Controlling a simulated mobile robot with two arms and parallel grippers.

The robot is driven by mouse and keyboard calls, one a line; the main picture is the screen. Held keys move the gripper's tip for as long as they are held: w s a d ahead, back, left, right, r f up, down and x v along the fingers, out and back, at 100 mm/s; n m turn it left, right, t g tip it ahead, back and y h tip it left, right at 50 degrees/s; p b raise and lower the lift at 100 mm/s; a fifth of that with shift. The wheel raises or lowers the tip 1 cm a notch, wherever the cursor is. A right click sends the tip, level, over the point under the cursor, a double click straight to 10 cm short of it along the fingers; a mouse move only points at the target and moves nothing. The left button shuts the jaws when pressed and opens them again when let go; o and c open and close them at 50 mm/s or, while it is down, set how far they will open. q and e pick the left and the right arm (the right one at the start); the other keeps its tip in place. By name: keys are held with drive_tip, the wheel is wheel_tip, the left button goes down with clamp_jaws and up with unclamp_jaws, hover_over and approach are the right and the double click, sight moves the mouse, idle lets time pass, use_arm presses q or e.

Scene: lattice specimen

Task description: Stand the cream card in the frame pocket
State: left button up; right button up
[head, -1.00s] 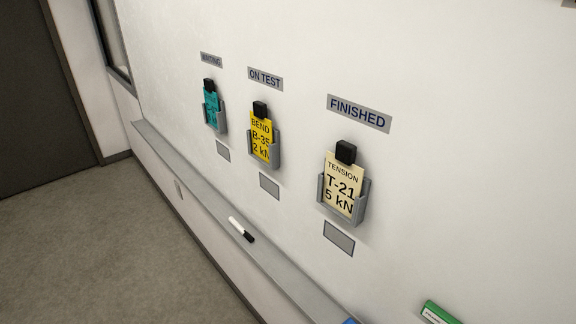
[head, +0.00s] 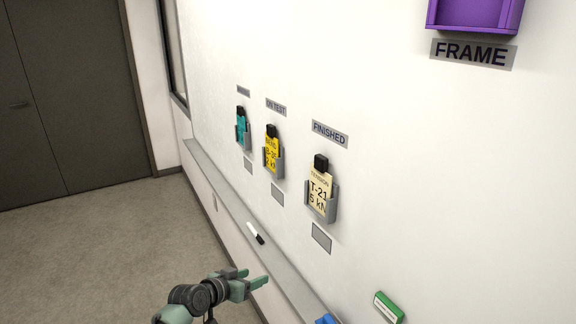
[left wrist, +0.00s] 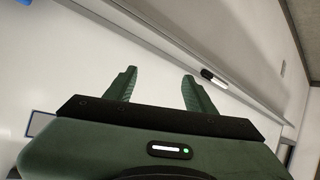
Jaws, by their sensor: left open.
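The cream card (head: 320,190), printed "TENSION T-21 5 kN", stands in a grey wall holder (head: 333,205) under the "FINISHED" label, with a black block at its top. The purple frame pocket (head: 475,14) is on the wall at the upper right, above a "FRAME" label; its top is cut off. My left gripper (head: 256,278) is open and empty, low and left of the card, in front of the ledge. Its two fingers also show apart in the left wrist view (left wrist: 158,88). My right gripper is in neither view.
A yellow card (head: 272,152) and a teal card (head: 241,130) stand in holders to the left. A ledge (head: 222,185) runs along the wall, with a marker (head: 255,234) on it. A green-and-white block (head: 389,307) and a blue thing (head: 326,319) are at the bottom right.

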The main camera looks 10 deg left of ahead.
use_arm(q)
drive_tip(key=w+d+r+m+t+h, duration=0.1)
drive_tip(key=w+d+r+m+h, duration=0.15)
drive_tip(key=r, duration=1.25)
drive_tip(key=m+g+h+p, duration=0.2)
drive_tip(key=m+h, duration=0.3)
approach(318, 161)
drive_tip(key=x, duration=0.9)
drive_tip(key=shift+w+d+f, duration=0.2)
drive_tip(key=shift+f, duration=0.1)
drive_tip(key=shift+r, duration=0.1)
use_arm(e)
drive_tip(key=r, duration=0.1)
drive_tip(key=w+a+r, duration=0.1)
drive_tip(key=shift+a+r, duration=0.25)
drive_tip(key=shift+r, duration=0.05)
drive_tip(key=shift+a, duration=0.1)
use_arm(q)
drive_tip(key=shift+s, duration=0.1)
clamp_jaws()
drive_tip(key=shift+r, duration=0.1)
drive_tip(key=shift+r, duration=0.1)
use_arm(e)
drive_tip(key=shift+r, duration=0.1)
